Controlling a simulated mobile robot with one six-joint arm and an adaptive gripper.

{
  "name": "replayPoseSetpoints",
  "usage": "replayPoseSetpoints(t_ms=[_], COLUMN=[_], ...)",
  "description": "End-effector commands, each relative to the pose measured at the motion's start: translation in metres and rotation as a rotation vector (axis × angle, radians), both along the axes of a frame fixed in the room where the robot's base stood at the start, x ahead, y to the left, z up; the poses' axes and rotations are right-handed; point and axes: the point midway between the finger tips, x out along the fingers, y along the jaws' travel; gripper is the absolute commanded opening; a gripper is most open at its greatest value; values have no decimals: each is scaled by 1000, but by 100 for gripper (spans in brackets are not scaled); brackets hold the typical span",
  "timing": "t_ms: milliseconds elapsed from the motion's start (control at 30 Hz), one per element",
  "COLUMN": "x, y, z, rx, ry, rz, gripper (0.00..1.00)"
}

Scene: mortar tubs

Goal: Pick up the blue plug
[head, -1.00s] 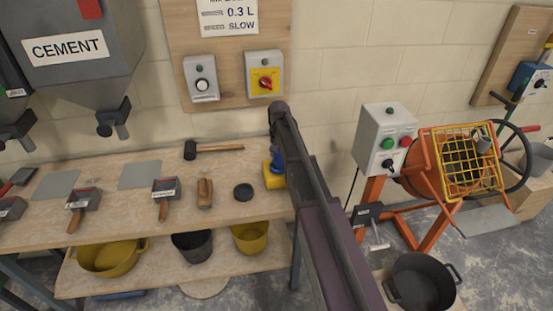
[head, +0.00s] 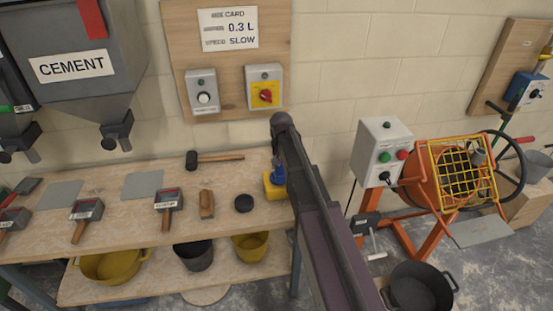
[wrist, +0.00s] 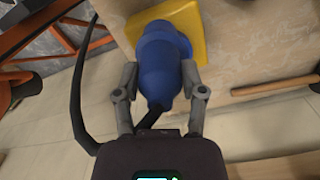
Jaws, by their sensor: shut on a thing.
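The blue plug (wrist: 158,75) sits between the fingers of my gripper (wrist: 159,90) in the wrist view, with a finger against each side. My gripper is shut on it. A black cable leaves the plug's near end. The plug's far end meets a yellow block (wrist: 199,32), and I cannot tell whether it is still seated there. In the head view the blue plug (head: 278,172) shows just above the yellow block (head: 273,190) at the bench's right end, partly hidden by my arm. My gripper is hidden behind my arm in the head view.
The wooden bench (head: 120,215) holds a mallet (head: 215,159), scoops, a brush (head: 206,204) and a black puck (head: 244,203). Buckets stand on the shelf below. An orange mixer (head: 435,185) with a grey control box (head: 382,150) stands to the right. A black tub (head: 420,290) is at lower right.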

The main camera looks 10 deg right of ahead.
Motion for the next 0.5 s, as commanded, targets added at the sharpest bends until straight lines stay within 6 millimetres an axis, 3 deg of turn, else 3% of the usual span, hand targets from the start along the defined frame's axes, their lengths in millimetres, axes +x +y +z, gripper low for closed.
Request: replayPoseSetpoints(t_ms=[33, 200, 500], x=[-19, -57, -101], y=[0, 1, 1], z=[2, 6, 10], rx=[0, 0, 0], ry=[0, 0, 0], rz=[0, 0, 0], gripper=[0, 0, 0])
